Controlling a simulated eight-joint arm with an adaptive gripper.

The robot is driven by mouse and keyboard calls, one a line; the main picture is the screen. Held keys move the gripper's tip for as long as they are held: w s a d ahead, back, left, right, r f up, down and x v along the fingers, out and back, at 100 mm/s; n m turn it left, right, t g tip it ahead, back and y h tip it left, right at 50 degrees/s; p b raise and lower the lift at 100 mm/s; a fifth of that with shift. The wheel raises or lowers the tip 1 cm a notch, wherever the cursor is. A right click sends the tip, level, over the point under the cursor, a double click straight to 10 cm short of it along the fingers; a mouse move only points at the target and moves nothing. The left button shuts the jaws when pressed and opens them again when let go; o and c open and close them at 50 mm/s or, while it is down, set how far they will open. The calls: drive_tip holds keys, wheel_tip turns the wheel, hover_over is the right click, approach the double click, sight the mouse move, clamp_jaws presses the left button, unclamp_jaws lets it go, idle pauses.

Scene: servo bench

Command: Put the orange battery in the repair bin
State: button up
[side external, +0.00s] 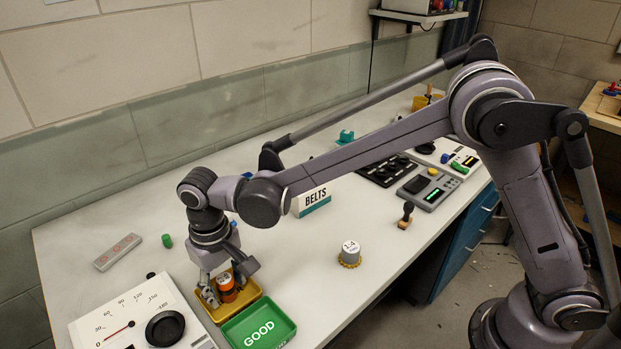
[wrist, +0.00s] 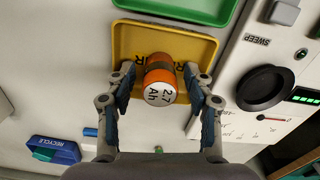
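The orange battery (side external: 226,288) has a dark band and stands about upright at the yellow tray (side external: 254,295). In the wrist view the battery (wrist: 159,78) shows a white end marked "2.7 Ah". The tray (wrist: 198,48) has lettering mostly hidden behind the battery; a letter R shows at each side. The battery appears within the tray's outline; whether it touches the floor is hard to tell. My gripper (wrist: 160,74) is around the battery, one finger on each side, with a small gap visible on both sides. The fingers are spread.
A green tray marked GOOD (side external: 262,326) adjoins the yellow tray. A dial panel with a black knob (side external: 165,329) stands close on the other side. A blue RECYCLE box (wrist: 54,149) is at lower left in the wrist view. A weight marked 1.4 (side external: 350,252) stands farther right.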

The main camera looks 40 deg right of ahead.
sight(224, 278)
wheel_tip(224, 278, up, 12)
drive_tip(key=d+r+t, duration=0.1)
drive_tip(key=d+r, duration=0.2)
drive_tip(key=d, duration=0.6)
drive_tip(key=s+d+f+m+t, duration=0.1)
drive_tip(key=s+d+f+t, duration=0.1)
drive_tip(key=s+d, duration=0.4)
drive_tip(key=s+d+f+t, duration=0.2)
drive_tip(key=s+d+t, duration=0.2)
drive_tip(key=d, duration=1)
drive_tip(key=s, duration=0.3)
drive_tip(key=shift+s+d+f+m, duration=0.15)
drive_tip(key=shift+d+m, duration=0.15)
drive_tip(key=shift+m, duration=0.1)
